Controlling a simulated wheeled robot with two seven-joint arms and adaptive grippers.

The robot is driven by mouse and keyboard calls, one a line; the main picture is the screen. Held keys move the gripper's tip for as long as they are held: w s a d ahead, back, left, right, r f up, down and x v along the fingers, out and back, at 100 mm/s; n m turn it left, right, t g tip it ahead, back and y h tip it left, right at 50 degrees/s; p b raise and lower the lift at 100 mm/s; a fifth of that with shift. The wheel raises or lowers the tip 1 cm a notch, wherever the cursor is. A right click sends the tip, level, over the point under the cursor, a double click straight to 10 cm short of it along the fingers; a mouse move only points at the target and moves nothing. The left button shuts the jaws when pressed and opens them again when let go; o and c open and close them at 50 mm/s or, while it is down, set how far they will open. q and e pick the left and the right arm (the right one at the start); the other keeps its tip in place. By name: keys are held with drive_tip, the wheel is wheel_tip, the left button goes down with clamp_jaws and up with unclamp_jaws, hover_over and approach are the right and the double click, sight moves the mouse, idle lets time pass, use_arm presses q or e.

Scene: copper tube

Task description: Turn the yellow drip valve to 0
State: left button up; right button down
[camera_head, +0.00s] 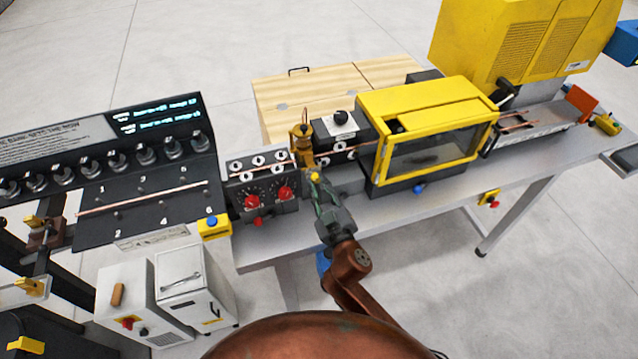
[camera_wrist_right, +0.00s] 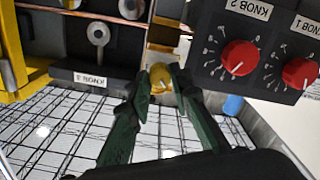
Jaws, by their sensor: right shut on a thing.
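The yellow drip valve (camera_wrist_right: 160,78) is a small round knob on the front of a brass-coloured fitting (camera_head: 302,143) on the bench machine. My right gripper (camera_wrist_right: 160,88) has its green fingers on either side of the knob and is shut on it. In the head view my right gripper (camera_head: 317,184) reaches up to the knob from below. Any scale marks around the valve are too small or hidden to read. My left gripper is not in view.
Two red knobs, KNOB 2 (camera_wrist_right: 238,57) and KNOB 1 (camera_wrist_right: 299,72), sit close beside the gripper. The yellow guarded box (camera_head: 430,150) stands to the right on the bench.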

drive_tip(key=n+p, duration=0.2)
drive_tip(key=n, duration=0.2)
drive_tip(key=shift+r+n, duration=0.1)
drive_tip(key=shift+n, duration=0.2)
drive_tip(key=shift+n+p, duration=1.05)
drive_tip(key=shift+n, duration=1.45)
drive_tip(key=c, duration=1.7)
unclamp_jaws()
drive_tip(key=shift+c, duration=0.2)
drive_tip(key=shift+s, duration=0.15)
drive_tip(key=v, duration=1.1)
drive_tip(key=shift+s, duration=0.35)
drive_tip(key=shift+d, duration=0.1)
